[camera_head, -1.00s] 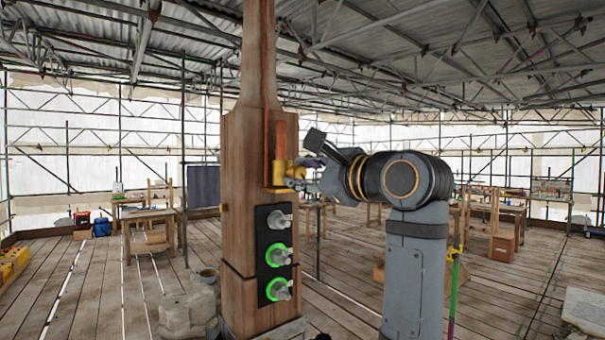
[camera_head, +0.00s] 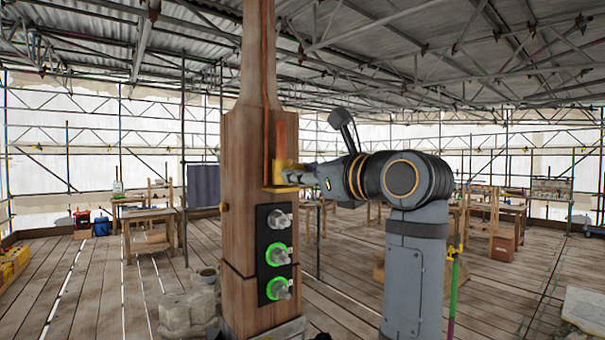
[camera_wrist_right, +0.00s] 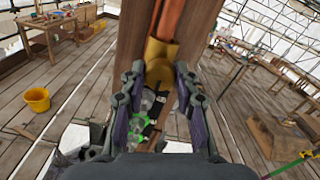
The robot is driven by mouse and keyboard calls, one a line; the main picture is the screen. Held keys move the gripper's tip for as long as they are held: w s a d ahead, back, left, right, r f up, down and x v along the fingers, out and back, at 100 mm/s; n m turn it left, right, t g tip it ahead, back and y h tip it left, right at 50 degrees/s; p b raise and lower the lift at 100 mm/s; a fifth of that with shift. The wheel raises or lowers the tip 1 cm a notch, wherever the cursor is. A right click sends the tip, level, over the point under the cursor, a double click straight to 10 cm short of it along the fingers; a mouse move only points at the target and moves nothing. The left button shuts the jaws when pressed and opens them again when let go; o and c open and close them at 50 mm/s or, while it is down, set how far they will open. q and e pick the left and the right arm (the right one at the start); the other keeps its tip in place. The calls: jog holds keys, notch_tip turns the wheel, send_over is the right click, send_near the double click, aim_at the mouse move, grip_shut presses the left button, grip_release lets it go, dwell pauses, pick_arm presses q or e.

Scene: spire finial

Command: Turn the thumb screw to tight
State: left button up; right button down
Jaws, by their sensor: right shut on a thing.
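A brass clamp (camera_head: 279,178) with a copper rod (camera_head: 280,138) rising from it sits on the right side of a wooden post (camera_head: 240,170). My right gripper (camera_head: 287,175) reaches it from the right and is shut on the thumb screw at the clamp. In the right wrist view, the brass clamp (camera_wrist_right: 160,58) shows between the two fingers of the right gripper (camera_wrist_right: 157,78), and the copper rod runs up from it. The screw itself is mostly hidden by the fingers, so I cannot tell its angle. My left gripper is not in view.
Below the clamp, a black panel (camera_head: 265,254) on the post carries three grey knobs; the lower two have lit green rings. A stone block (camera_head: 187,312) stands at the post's foot. Workbenches (camera_head: 150,225) stand farther back.

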jog(key=shift+f, duration=0.2)
dwell(0.3)
jog(key=c, duration=1)
grip_release()
jog(key=shift+r, duration=0.1)
jog(key=v, duration=1.2)
